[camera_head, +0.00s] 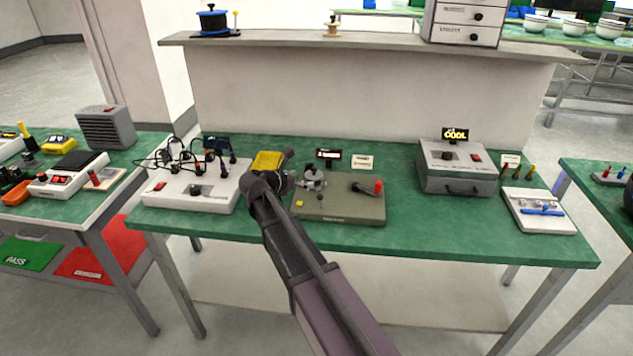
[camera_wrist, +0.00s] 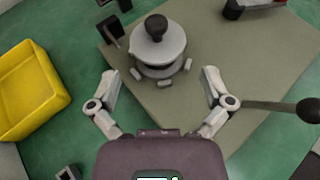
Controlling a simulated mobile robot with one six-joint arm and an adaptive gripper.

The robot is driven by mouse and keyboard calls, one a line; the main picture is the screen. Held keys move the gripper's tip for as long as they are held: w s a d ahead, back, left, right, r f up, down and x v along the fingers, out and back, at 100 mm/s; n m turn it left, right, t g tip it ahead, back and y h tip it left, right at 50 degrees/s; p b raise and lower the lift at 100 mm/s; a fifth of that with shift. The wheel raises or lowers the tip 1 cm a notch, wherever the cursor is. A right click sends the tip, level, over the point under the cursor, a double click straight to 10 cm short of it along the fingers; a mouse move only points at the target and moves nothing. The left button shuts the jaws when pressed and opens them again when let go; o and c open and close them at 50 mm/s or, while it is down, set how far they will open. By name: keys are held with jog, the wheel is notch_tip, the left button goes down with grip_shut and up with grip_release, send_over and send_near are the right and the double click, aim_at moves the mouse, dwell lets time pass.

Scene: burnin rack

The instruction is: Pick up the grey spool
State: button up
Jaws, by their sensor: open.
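A grey round spool-like piece (camera_wrist: 160,48) with a black knob on top stands on the olive base plate in the wrist view; I take it to be the grey spool. In the head view it is small (camera_head: 313,178), just right of my gripper (camera_head: 284,181). In the wrist view my gripper (camera_wrist: 159,80) is open and empty. Its two fingers are spread to the lower left and lower right of the grey piece, apart from it. The olive base plate (camera_head: 345,209) lies on the green bench. Whether the piece is fixed to the plate, I cannot tell.
A yellow bin (camera_wrist: 28,92) is left of the gripper. A black-knobbed rod (camera_wrist: 285,108) reaches in at the right finger. A red-tipped handle (camera_head: 370,187) is on the plate's right. A white cabled box (camera_head: 190,193) and a grey oven-like box (camera_head: 456,168) flank the plate.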

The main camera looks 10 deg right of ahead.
aim_at(308, 179)
jog(key=shift+b+x, duration=1)
jog(key=shift+x, duration=1.05)
jog(key=shift+w+d+f, duration=0.25)
jog(key=shift+d+f, duration=0.05)
jog(key=shift+d, duration=0.1)
jog(key=c, duration=0.9)
